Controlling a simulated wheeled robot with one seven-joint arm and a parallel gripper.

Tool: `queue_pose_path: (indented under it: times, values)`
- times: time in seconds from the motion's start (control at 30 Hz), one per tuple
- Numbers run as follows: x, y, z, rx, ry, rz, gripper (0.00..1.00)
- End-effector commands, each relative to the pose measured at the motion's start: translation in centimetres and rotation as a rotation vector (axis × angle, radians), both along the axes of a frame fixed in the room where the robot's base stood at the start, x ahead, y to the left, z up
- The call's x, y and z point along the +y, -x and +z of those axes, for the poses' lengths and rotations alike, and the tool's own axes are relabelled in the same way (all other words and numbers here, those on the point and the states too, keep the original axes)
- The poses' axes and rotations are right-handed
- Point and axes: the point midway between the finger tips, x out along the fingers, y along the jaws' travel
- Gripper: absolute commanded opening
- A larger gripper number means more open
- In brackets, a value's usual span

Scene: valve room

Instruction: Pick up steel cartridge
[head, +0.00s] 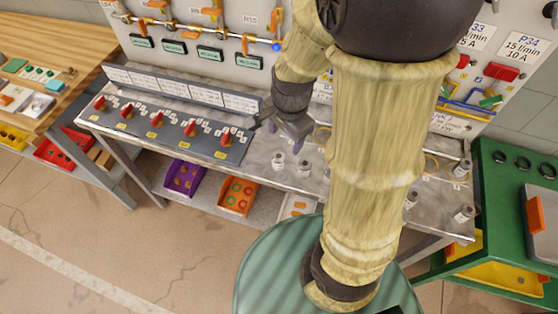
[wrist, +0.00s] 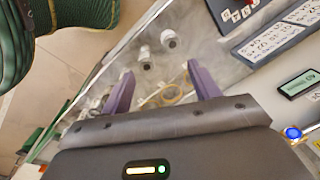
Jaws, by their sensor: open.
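Small steel cartridges stand on the steel bench (head: 262,158). Two of them, a left one (head: 279,161) and a right one (head: 303,167), are in front of my gripper (head: 284,132) in the head view. More stand at the bench's right end, such as one by the front edge (head: 463,213) and one behind it (head: 460,169). In the wrist view my gripper (wrist: 163,84) is open and empty. Two cartridges, one (wrist: 146,57) and another (wrist: 169,40), show beyond its purple fingertips, apart from them. My arm hides the bench's middle in the head view.
A panel with red knobs (head: 170,128) covers the bench's left part. A yellow ring (wrist: 172,93) lies between the fingers in the wrist view. Purple (head: 185,177) and orange (head: 238,196) bins sit on the lower shelf. A green bench (head: 490,180) stands right.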

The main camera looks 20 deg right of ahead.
Motion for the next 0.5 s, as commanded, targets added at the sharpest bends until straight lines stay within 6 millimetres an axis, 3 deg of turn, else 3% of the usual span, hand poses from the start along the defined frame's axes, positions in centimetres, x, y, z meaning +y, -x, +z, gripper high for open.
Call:
queue_pose_path:
  times: [0.5]
  values:
    - [0.1, -3.4, 0.5, 0.101, -0.070, -1.165, 0.61]
